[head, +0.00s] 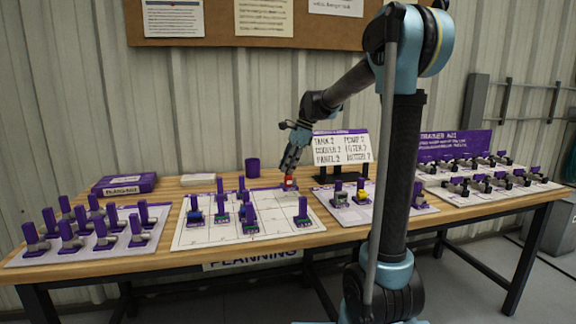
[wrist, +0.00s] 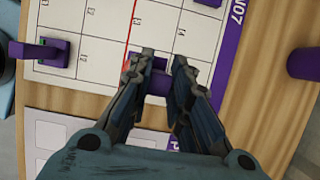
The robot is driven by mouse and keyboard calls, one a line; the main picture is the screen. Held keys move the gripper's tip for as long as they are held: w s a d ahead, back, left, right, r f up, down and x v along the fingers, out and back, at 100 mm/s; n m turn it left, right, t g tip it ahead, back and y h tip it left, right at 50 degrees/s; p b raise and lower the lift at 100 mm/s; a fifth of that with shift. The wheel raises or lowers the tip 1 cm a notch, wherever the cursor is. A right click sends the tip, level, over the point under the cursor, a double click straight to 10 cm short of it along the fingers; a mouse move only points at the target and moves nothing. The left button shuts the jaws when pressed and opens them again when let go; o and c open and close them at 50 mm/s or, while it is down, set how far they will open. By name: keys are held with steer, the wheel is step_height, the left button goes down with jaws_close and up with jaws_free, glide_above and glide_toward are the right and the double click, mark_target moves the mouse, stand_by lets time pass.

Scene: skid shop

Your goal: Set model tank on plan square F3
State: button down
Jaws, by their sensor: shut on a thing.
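My gripper (head: 290,168) is low over the far right part of the white gridded plan board (head: 190,238). In the wrist view my gripper (wrist: 160,68) is shut on a purple-handled piece (wrist: 158,84), taken as the model tank. The fingers and the angle hide most of its body. A small red patch shows just below my fingertips in the head view. In the wrist view the piece is near the plan's edge, beside a red line. The plan (wrist: 100,20) has a purple border there. I cannot read square F3, nor tell whether the piece touches the board.
Several purple-handled models stand on the plan, one (wrist: 52,52) left of my gripper. A tray of models (head: 85,245) is at left, a mat with pieces (head: 350,210) right of the plan. A purple cup (head: 252,167) and a sign (head: 341,148) stand behind. Some plan squares are bare.

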mark_target(288, 179)
steer(key=shift+f, duration=0.4)
steer(key=shift+f, duration=1.7)
steer(key=shift+f, duration=0.7)
stand_by(0.5)
steer(key=c, duration=1.4)
jaws_free()
steer(key=shift+r, duration=0.7)
steer(key=shift+r, duration=3.45)
